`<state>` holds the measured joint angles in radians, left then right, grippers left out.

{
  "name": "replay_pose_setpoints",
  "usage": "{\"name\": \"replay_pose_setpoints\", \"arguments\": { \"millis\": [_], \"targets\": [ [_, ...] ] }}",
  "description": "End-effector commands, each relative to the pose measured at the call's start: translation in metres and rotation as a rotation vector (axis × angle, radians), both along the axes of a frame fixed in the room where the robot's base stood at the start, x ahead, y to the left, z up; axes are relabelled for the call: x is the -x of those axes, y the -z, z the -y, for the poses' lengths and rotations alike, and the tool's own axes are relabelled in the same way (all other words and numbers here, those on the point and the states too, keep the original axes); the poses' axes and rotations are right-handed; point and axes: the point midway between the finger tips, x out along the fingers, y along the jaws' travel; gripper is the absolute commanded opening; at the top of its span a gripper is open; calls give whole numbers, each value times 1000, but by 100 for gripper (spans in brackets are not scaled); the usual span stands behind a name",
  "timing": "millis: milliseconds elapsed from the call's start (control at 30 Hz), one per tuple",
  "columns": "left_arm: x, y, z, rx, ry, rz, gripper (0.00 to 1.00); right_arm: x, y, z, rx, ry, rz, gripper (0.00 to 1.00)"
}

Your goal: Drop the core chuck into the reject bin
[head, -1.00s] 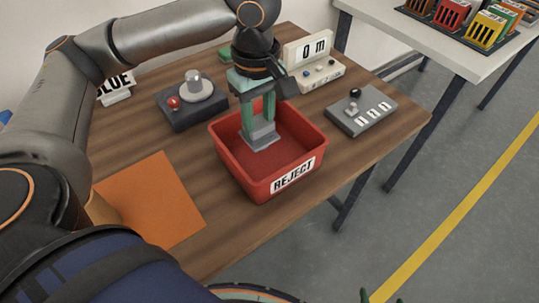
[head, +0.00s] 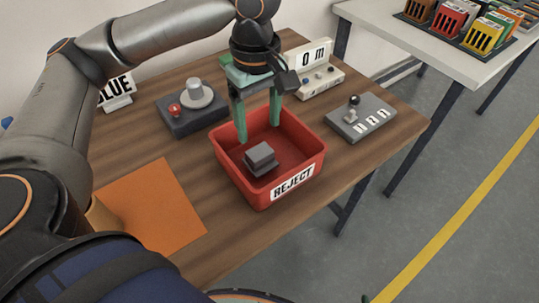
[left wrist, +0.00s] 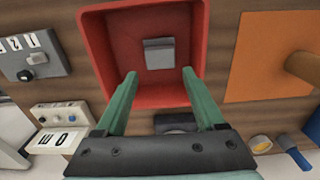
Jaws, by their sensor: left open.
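The core chuck, a small grey block (head: 260,158), lies on the floor of the red reject bin (head: 228,172), towards its front left. The bin stands on the wooden table with a white REJECT label on its front. In the left wrist view the chuck (left wrist: 159,54) lies inside the bin (left wrist: 200,40), apart from the fingers. My left gripper (head: 258,138) is above the back part of the bin, pointing down, with its two green fingers spread and nothing between them. It also shows in the left wrist view (left wrist: 158,100). My right gripper is not in view.
An orange mat (head: 152,208) lies left of the bin. Behind it are a dark box with a red button (head: 192,112) and a display panel (head: 322,84). A lever box (head: 360,122) stands at right. A white table (head: 470,62) holds coloured racks.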

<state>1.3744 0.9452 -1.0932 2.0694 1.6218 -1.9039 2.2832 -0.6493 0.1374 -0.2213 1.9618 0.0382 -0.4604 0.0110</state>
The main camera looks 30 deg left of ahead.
Motion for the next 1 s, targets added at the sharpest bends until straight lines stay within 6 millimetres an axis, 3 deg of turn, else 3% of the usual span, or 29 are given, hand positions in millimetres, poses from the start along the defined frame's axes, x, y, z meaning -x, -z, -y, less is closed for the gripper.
{"name": "replay_pose_setpoints", "arguments": {
  "millis": [200, 400, 600, 1000],
  "targets": [
    [-1, -54, 1, 2, 0, 4, 71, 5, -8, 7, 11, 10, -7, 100],
    [0, -90, 0, -1, 0, 3, 71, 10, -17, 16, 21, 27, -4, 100],
    [0, -101, 0, 0, -1, 0, 71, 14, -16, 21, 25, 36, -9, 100],
    [0, -101, 0, 0, -1, 0, 71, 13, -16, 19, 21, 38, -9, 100]
  ]
}}
